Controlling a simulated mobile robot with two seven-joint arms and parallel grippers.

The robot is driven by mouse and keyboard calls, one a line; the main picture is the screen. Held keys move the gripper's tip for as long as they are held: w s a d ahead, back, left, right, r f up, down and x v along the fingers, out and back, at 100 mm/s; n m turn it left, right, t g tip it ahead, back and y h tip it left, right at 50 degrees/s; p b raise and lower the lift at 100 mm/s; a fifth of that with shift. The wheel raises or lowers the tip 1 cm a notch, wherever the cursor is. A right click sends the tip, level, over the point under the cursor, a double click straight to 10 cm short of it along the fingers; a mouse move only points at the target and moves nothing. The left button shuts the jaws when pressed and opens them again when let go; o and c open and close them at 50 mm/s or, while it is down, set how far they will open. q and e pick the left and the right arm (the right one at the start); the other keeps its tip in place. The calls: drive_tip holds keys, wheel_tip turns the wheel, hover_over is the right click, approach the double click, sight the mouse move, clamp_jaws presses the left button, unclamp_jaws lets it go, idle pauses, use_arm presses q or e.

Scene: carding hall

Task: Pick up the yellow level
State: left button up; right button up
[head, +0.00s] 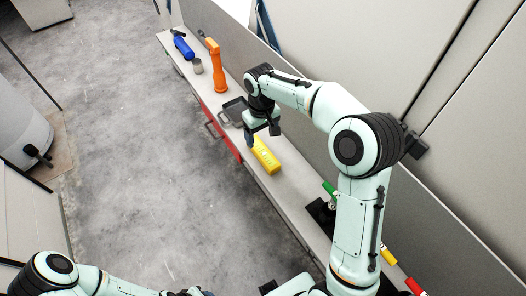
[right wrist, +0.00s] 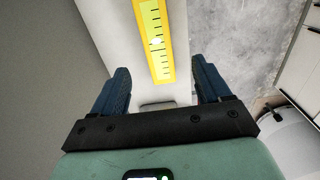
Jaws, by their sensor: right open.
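The yellow level (head: 266,156) lies on the long narrow bench, just below my right gripper in the head view. In the right wrist view the yellow level (right wrist: 155,40) shows a dark graduated scale along its bright face. My right gripper (head: 262,131) is open and empty, and its tips are close to the far end of the level. In the right wrist view the two blue-grey fingers of the right gripper (right wrist: 161,88) are wide apart, with the level ahead between them. My left arm shows at the bottom left; its gripper is only partly visible at the bottom edge.
On the bench (head: 292,196) stand a grey tray (head: 233,109), an orange object (head: 217,74), a metal cup (head: 197,66) and a blue bottle (head: 183,46). A green-ended tool (head: 329,188) lies nearer. A wall panel runs along the right; open floor (head: 130,150) is left.

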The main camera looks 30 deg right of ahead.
sight(263, 151)
wheel_tip(263, 151, down, 3)
drive_tip(key=shift+s+a+f, duration=0.1)
drive_tip(key=shift+s, duration=0.05)
drive_tip(key=shift+d+f, duration=0.15)
drive_tip(key=shift+f, duration=1.4)
drive_tip(key=shift+d+f, duration=0.15)
drive_tip(key=shift+f, duration=1.4)
drive_tip(key=c, duration=1.3)
